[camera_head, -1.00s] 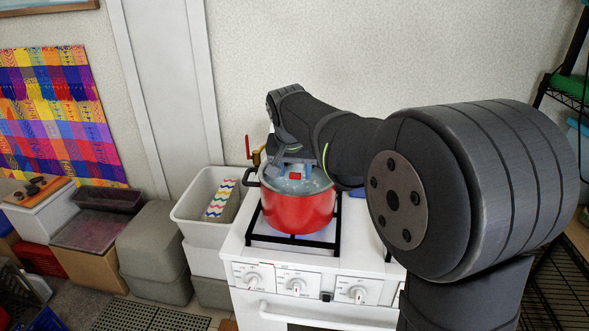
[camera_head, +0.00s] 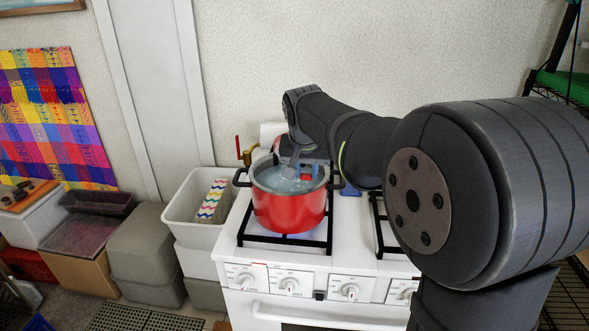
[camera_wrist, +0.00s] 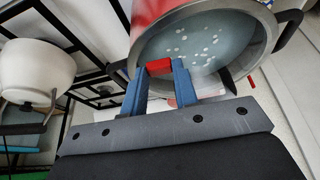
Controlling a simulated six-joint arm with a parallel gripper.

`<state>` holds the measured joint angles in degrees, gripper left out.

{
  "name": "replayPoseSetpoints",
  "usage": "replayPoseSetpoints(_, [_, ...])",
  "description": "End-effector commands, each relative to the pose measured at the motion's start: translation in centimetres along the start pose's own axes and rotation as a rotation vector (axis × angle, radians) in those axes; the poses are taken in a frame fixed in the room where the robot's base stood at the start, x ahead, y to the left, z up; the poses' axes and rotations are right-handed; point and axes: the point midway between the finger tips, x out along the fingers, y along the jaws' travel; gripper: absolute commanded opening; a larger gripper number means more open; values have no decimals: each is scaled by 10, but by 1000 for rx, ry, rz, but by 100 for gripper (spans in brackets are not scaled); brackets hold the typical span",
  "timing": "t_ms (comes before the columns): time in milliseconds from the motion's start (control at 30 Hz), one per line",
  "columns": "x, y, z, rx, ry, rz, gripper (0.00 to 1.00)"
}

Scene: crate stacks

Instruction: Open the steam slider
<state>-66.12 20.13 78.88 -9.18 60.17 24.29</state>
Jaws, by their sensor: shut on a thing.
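A red pot (camera_head: 288,212) stands on the stove's left burner, and its grey-blue round top with white specks also shows in the wrist view (camera_wrist: 205,40). I cannot tell if that top is a lid or the contents. A small red piece, likely the steam slider (camera_head: 306,178), is at the right part of the pot's top. In the wrist view the red slider (camera_wrist: 159,67) sits between the blue fingers near the pot's rim. My gripper (camera_wrist: 160,72) is shut on it. In the head view my gripper (camera_head: 304,172) reaches down from above right and partly hides the top.
The white stove (camera_head: 330,255) has black grates (camera_head: 255,240) and knobs along its front. A beige pot (camera_wrist: 38,72) is at the left of the wrist view. A white bin (camera_head: 190,230) stands left of the stove. A red-handled brass valve (camera_head: 246,156) is behind the pot.

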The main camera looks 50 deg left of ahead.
Motion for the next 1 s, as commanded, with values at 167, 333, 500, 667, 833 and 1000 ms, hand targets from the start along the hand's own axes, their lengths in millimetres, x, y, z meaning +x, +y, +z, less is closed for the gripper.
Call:
replayPoseSetpoints(167, [0,-1,0,-1,-1,0,0])
replayPoseSetpoints(333, [0,-1,0,-1,-1,0,49])
replayPoseSetpoints(500, [0,-1,0,-1,-1,0,49])
replayPoseSetpoints(667, [-6,-1,0,-1,1,-1,49])
replayPoseSetpoints(833, [-33,-2,-1,-1,4,-2,49])
replayPoseSetpoints(1000, [-75,-2,-1,-1,5,-3,49])
